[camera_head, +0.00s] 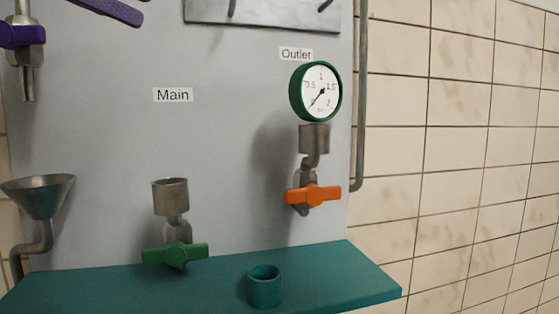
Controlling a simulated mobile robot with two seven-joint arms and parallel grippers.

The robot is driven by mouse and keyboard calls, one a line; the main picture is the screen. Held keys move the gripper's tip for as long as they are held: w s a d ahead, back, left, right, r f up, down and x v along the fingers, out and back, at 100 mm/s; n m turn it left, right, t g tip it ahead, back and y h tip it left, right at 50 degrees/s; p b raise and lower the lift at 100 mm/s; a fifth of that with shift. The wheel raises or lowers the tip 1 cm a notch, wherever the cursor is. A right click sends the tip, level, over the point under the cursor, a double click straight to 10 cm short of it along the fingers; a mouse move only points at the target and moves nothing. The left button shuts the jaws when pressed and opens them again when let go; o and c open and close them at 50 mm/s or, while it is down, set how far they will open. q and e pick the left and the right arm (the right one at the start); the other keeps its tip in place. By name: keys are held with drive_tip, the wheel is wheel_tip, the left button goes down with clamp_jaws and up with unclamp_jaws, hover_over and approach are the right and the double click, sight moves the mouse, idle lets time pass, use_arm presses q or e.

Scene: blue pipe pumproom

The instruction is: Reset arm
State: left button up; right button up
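Neither of my arms nor grippers shows in the head view. A grey panel (225,140) fills the left and middle of the view. On it, a green-rimmed gauge (316,91) sits upright under the label "Outlet" (296,54), on a metal fitting. An orange valve handle (313,194) lies roughly level below the gauge. Under the label "Main" (173,95), an empty metal socket (171,193) points up, with a green valve handle (176,254) roughly level below it.
A teal shelf (345,280) juts out below the panel, with a teal cup-like ring (264,287) on it. A metal funnel (40,197) is at the left. A purple handle (22,35) and another purple bar (112,10) are at the upper left. A tiled wall (460,150) is at the right.

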use_arm(q)
drive_tip(key=s+d+r+n+t+h, duration=0.25)
drive_tip(key=d+n+h, duration=0.25)
drive_tip(key=d+h, duration=0.25)
drive_tip(key=w+a+f+n+t+y, duration=0.2)
drive_tip(key=a+n+t+y, duration=0.3)
drive_tip(key=n, duration=0.5)
drive_tip(key=w+a+f+n+t+y, duration=0.25)
drive_tip(key=n+t+y, duration=0.25)
drive_tip(key=n+t, duration=0.45)
drive_tip(key=s+a+f+n+g+y, duration=0.2)
drive_tip(key=a+f+n+g+y, duration=0.2)
drive_tip(key=f+n+y, duration=0.35)
drive_tip(key=s+a+f+n+g+y, duration=0.1)
drive_tip(key=a+f+n+g+y, duration=0.25)
drive_tip(key=f+n, duration=0.6)
drive_tip(key=s+d+f+n+g+h, duration=0.1)
drive_tip(key=s+d+f+g, duration=0.1)
drive_tip(key=s+f+g, duration=0.5)
drive_tip(key=s+d+f+n+g+h, duration=0.1)
drive_tip(key=s+f+g, duration=0.6)
drive_tip(key=s+f, duration=0.7)
drive_tip(key=shift+s+d+f+n, duration=0.25)
drive_tip(key=shift+s+d+n, duration=0.3)
drive_tip(key=shift+s+d, duration=0.35)
use_arm(e)
drive_tip(key=shift+w+d, duration=0.25)
drive_tip(key=shift+d, duration=0.2)
